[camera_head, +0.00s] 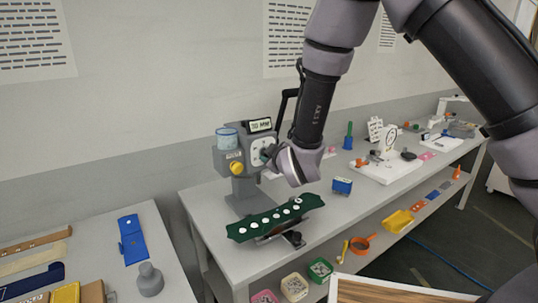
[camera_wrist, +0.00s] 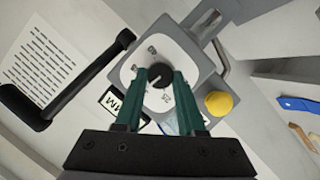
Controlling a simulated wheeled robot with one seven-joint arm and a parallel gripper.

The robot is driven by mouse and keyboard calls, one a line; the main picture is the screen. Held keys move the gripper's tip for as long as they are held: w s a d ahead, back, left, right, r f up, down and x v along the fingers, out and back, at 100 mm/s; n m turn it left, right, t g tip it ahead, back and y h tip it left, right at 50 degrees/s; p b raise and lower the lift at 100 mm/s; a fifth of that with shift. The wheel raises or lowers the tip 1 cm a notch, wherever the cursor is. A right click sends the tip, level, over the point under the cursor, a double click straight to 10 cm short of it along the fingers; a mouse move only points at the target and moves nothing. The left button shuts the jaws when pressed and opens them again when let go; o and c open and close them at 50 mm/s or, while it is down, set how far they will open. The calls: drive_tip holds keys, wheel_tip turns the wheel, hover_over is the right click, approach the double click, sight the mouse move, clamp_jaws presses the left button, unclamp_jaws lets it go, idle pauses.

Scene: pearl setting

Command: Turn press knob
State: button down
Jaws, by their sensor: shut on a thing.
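The press (camera_head: 238,170) is a grey machine on the table, with a small "MM" display on top and a black lever at its upper right. Its knob (camera_wrist: 159,75) is black and round, with a light pointer line, on a white dial face in the wrist view. My gripper (camera_wrist: 161,76) has its two green fingers around the knob, one on each side, and is shut on it.
A yellow button (camera_head: 237,168) sits on the press front, also seen in the wrist view (camera_wrist: 219,103). A green strip with white discs (camera_head: 275,218) lies below the press. A blue box (camera_head: 342,186) stands to the right. The black lever (camera_wrist: 105,75) is close to my fingers.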

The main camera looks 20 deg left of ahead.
drive_tip(key=shift+n, duration=0.4)
idle(0.3)
drive_tip(key=c, duration=0.5)
unclamp_jaws()
drive_tip(key=v, duration=1)
drive_tip(key=shift+s, duration=0.5)
drive_tip(key=shift+d, duration=0.1)
